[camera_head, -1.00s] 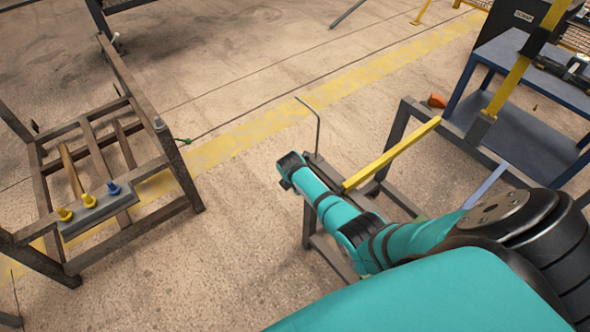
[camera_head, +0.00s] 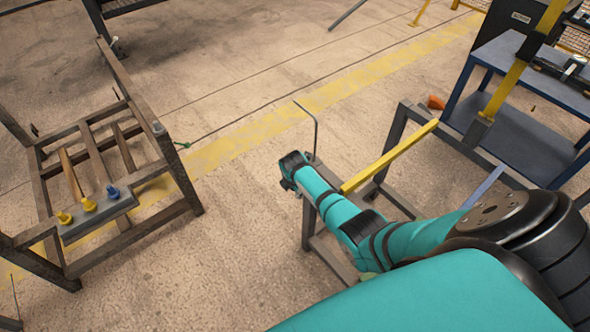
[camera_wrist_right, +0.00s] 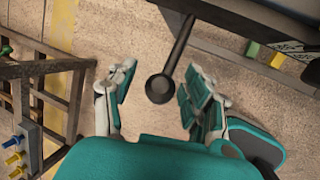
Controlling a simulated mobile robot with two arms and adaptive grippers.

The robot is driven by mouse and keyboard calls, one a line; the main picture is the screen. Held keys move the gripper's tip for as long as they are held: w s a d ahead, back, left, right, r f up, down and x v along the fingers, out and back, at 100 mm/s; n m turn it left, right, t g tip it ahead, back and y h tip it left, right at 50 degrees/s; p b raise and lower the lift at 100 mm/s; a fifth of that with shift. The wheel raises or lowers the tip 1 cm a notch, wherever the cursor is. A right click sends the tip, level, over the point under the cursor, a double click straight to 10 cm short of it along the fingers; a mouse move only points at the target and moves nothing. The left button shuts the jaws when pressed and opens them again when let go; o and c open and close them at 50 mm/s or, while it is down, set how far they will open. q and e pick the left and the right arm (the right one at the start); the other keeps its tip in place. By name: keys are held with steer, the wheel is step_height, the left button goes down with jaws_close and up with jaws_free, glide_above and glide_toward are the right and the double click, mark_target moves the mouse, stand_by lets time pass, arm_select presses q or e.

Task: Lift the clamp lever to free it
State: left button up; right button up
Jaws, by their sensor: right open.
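A dark lever with a round knob (camera_wrist_right: 160,88), apparently the clamp lever, hangs into the right wrist view from the top. My right gripper (camera_wrist_right: 158,80) is open, with one finger on each side of the knob. Gaps show between the knob and both fingers, so the gripper is not closed on it. In the head view my teal right arm reaches over the right-hand rack (camera_head: 396,135). My left gripper is not in view.
The right-hand rack carries a yellow bar (camera_head: 390,156); a thin bent rod (camera_head: 315,130) rises near my arm. Another rack (camera_head: 190,187) at left has yellow and blue knobs (camera_head: 113,192). A blue table (camera_head: 545,82) stands at right. Open floor lies between the racks.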

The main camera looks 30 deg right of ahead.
steer(key=v, duration=1.2)
steer(key=shift+f, duration=0.1)
stand_by(0.4)
